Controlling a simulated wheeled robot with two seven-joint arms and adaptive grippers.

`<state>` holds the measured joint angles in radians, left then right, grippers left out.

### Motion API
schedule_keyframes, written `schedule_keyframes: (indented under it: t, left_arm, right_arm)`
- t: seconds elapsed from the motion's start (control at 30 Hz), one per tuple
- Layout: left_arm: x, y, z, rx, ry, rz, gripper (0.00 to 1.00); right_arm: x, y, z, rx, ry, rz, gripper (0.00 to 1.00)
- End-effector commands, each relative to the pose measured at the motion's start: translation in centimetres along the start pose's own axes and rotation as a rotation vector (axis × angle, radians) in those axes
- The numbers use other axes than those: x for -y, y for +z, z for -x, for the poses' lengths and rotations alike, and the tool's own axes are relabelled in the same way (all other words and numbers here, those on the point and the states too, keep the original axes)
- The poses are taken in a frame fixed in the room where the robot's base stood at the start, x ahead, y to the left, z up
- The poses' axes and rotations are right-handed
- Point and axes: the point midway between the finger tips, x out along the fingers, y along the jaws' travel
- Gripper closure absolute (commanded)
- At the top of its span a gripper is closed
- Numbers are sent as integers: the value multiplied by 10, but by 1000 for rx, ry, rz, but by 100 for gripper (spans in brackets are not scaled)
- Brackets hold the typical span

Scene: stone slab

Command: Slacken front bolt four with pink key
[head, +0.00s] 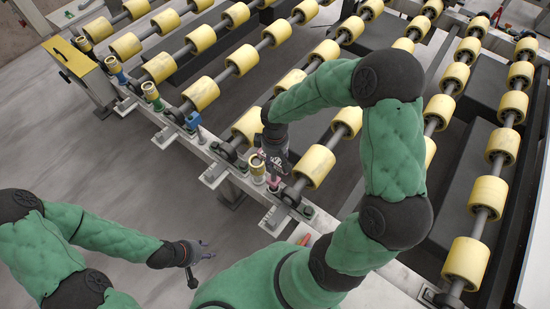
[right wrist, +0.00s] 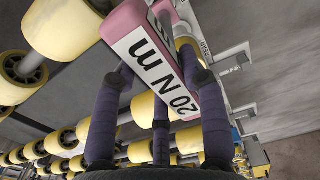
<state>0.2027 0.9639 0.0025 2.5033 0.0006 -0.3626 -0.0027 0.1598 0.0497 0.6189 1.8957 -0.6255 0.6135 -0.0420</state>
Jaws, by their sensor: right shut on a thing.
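The pink key (right wrist: 133,27) fills the top of the right wrist view, with a white label reading "20 N m". My right gripper (right wrist: 160,85) is shut on it with its dark fingers around the key's body. In the head view the pink key (head: 273,182) hangs below the right gripper (head: 273,150), close to the front rail of the roller table. I cannot tell whether its tip touches a bolt; front bolt four is not clearly distinguishable. My left gripper (head: 203,258) is at the lower left, its fingers apart and empty, away from the rail.
The roller table has rows of yellow rollers (head: 201,93) on grey shafts. Along its front rail stand a blue key (head: 193,121), a green key (head: 151,92) and a yellow-and-blue holder (head: 114,66). A yellow end plate (head: 67,56) is at the left. An orange-red item (head: 304,239) lies near my right arm.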

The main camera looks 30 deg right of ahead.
Motion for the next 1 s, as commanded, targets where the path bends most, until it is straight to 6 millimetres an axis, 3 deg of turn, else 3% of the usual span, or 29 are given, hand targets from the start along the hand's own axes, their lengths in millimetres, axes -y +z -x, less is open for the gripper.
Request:
schedule_keyframes:
  t: [0.5, 1.0]
  left_arm:
    - [-10, 1, 28, 0, 0, 0, 60]
    - [-10, 1, 28, 0, 0, 0, 60]
  right_arm:
    - [0, 0, 38, -1, 0, -1, 100]
    - [0, 0, 39, -1, 0, 0, 100]
